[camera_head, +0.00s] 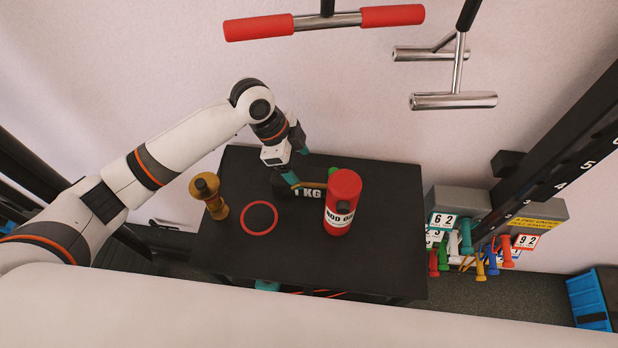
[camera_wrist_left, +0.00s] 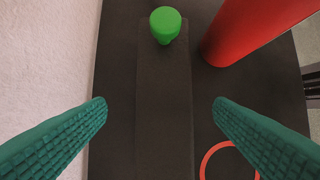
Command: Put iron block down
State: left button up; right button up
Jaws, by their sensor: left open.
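The iron block (camera_head: 308,193) is a dark bar with "1 KG" on its side, and it appears to rest on the black table (camera_head: 350,262). In the left wrist view the block (camera_wrist_left: 163,110) runs lengthwise up the middle. My left gripper (camera_head: 297,167) is over the block, with teal fingers spread wide. In the left wrist view the fingers stand on either side of the block with a gap at both sides. I cannot tell their exact height over it. My right gripper is not in view.
A red canister (camera_head: 342,200) stands close right of the block, beside a small green object (camera_wrist_left: 166,24). A gold dumbbell (camera_head: 209,195) and a red ring (camera_head: 259,217) are to the left. The table front is mostly clear. Handle bars (camera_head: 325,21) hang above.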

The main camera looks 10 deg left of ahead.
aim_at(309, 175)
pick_arm(q)
jog(key=x, duration=0.1)
jog(key=p+x, duration=0.1)
jog(key=x, duration=0.2)
jog(key=shift+s+d, duration=0.3)
jog(key=shift+w+d+f, duration=0.1)
jog(key=shift+d+f, duration=0.05)
jog(key=shift+f, duration=0.35)
grip_shut()
jog(key=shift+w+r, duration=0.1)
jog(key=shift+r, duration=0.05)
